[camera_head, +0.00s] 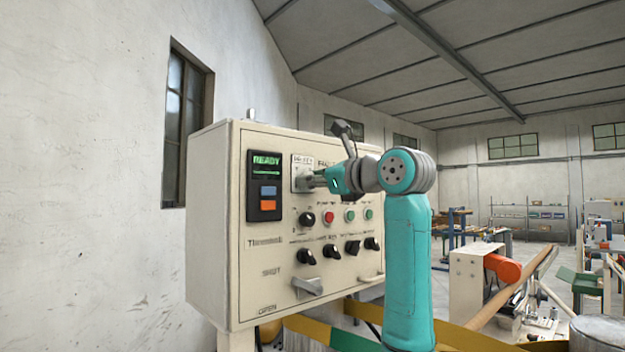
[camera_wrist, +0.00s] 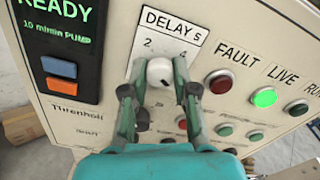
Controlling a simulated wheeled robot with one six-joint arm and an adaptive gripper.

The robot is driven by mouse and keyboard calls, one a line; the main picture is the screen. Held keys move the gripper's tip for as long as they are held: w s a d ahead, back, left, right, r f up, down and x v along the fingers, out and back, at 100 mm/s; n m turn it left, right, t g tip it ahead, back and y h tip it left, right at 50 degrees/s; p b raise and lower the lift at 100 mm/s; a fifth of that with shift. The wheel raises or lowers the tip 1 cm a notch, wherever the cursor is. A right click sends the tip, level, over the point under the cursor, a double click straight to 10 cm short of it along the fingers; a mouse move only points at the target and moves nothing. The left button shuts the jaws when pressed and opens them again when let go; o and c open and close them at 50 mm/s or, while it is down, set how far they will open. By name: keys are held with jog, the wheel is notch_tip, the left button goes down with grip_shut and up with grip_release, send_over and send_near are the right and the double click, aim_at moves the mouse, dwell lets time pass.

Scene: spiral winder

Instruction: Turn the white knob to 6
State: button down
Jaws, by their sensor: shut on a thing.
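The white knob (camera_wrist: 159,72) sits on the "DELAY s" plate (camera_wrist: 170,27) of the control panel. The numbers 2 and 4 show above the knob in the wrist view; the other marks are hidden by my gripper. My gripper (camera_wrist: 156,84) is shut on the knob, with one finger at each side. In the head view my gripper (camera_head: 311,181) reaches the upper part of the panel and covers the knob. Which number the knob points to cannot be made out.
The cream control box (camera_head: 215,230) carries a READY display (camera_head: 265,185), black rotary knobs (camera_head: 307,218) and a red button (camera_head: 328,217) close below and beside my gripper. A green LIVE lamp (camera_wrist: 265,97) is lit. A handle (camera_head: 307,286) juts out lower down.

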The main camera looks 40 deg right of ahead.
jog(key=shift+f+m, duration=0.1)
jog(key=shift+m, duration=0.6)
jog(key=c, duration=0.9)
grip_release()
jog(key=s, duration=0.7)
jog(key=shift+s, duration=0.2)
jog(key=shift+d, duration=0.1)
